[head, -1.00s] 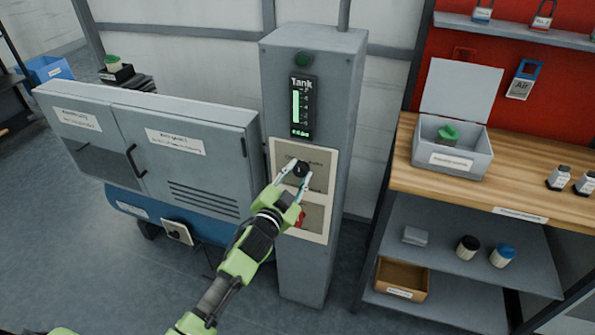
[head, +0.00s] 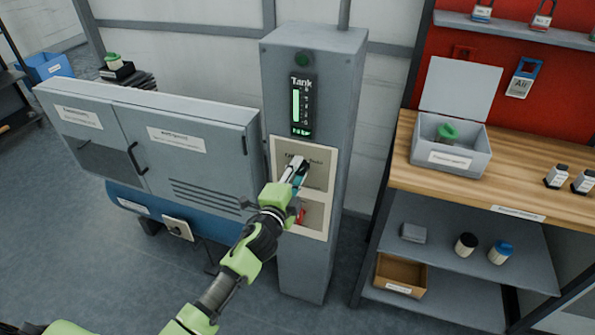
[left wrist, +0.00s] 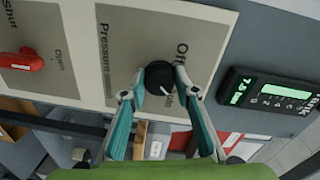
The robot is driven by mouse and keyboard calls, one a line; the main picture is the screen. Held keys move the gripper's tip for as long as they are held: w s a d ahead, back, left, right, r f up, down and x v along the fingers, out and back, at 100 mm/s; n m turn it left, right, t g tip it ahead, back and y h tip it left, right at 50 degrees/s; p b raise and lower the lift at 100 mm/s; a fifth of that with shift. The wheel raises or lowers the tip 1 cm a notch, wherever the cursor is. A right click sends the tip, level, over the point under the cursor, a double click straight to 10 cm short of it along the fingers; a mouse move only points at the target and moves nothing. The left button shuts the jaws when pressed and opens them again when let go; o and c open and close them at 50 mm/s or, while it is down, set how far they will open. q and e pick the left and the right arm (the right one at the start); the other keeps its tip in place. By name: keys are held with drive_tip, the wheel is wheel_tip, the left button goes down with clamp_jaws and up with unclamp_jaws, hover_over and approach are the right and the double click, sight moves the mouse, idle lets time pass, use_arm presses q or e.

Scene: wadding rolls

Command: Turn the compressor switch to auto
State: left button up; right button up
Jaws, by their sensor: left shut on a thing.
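The black switch knob (left wrist: 159,76) is on a beige panel (left wrist: 85,90) of the grey column. My left gripper (left wrist: 158,82) is shut on it, one finger on each side. A white mark shows on the knob's lower right side in the left wrist view. The word "Off" is printed above and right of the knob there; another label beside it is partly covered by a finger. In the head view my left gripper (head: 294,172) covers the knob. My right gripper is not in view.
A red handle (left wrist: 22,61) with "Shut" and "Open" labels sits lower on the column. The tank display (head: 301,104) is above the panel. A grey cabinet (head: 150,150) stands left, a wooden bench (head: 550,150) with shelves right. Floor shows between column and bench.

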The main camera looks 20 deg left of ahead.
use_arm(q)
drive_tip(key=shift+m, duration=0.3)
drive_tip(key=o, duration=1.1)
drive_tip(key=s, duration=1.2)
drive_tip(key=shift+a+r, duration=0.2)
drive_tip(key=shift+r, duration=0.15)
